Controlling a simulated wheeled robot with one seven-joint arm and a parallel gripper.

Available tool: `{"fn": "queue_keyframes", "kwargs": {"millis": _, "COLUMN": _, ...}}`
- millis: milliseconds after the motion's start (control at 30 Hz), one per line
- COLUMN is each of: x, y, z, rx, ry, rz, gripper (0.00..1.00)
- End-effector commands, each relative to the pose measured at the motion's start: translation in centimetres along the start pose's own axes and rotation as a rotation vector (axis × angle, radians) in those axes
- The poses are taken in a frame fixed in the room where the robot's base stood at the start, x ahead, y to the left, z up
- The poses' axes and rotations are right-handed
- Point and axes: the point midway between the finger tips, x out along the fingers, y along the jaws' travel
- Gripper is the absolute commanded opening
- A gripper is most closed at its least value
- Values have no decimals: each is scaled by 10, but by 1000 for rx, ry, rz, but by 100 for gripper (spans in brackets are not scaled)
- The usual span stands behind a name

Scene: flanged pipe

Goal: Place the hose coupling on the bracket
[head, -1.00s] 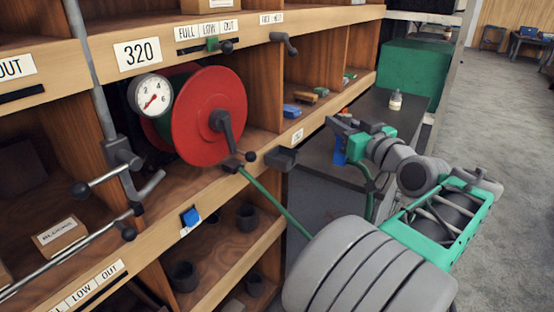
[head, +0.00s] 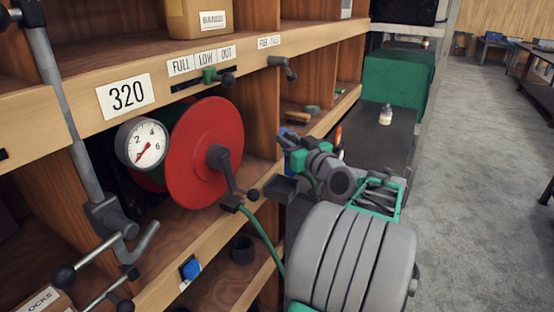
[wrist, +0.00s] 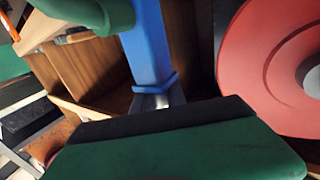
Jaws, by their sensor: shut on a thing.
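My gripper (head: 291,150) is shut on a blue bar-shaped piece, which appears to be the hose coupling (wrist: 150,45). In the wrist view it stands between the green jaws, with a collar and a pale metal end below. A dark grey holder, apparently the bracket (head: 281,188), projects from the shelf edge just below my gripper in the head view. The held piece looks apart from it, though the depth gap is hard to tell. A green hose (head: 268,240) runs from beside the red reel (head: 205,150) down behind my arm.
The reel's crank handle (head: 228,178) juts out left of the dark holder. A gauge (head: 142,143) and a grey lever (head: 125,245) stand farther left. Several small pieces lie in the shelf compartment behind my gripper. A dark counter (head: 375,150) with a small bottle lies beyond.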

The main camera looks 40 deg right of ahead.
Motion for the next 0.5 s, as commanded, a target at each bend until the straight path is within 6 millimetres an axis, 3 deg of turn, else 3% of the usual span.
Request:
{"fn": "queue_keyframes", "kwargs": {"millis": 100, "x": 22, "y": -2, "z": 27, "rx": 6, "ry": -3, "rz": -3, "gripper": 0}}
{"fn": "queue_keyframes", "kwargs": {"millis": 200, "x": 32, "y": -3, "z": 40, "rx": 3, "ry": -1, "rz": -1, "gripper": 0}}
{"fn": "queue_keyframes", "kwargs": {"millis": 367, "x": 44, "y": -4, "z": 55, "rx": 3, "ry": -1, "rz": -1, "gripper": 0}}
{"fn": "queue_keyframes", "kwargs": {"millis": 500, "x": 44, "y": -3, "z": 81, "rx": 4, "ry": -2, "rz": 1, "gripper": 0}}
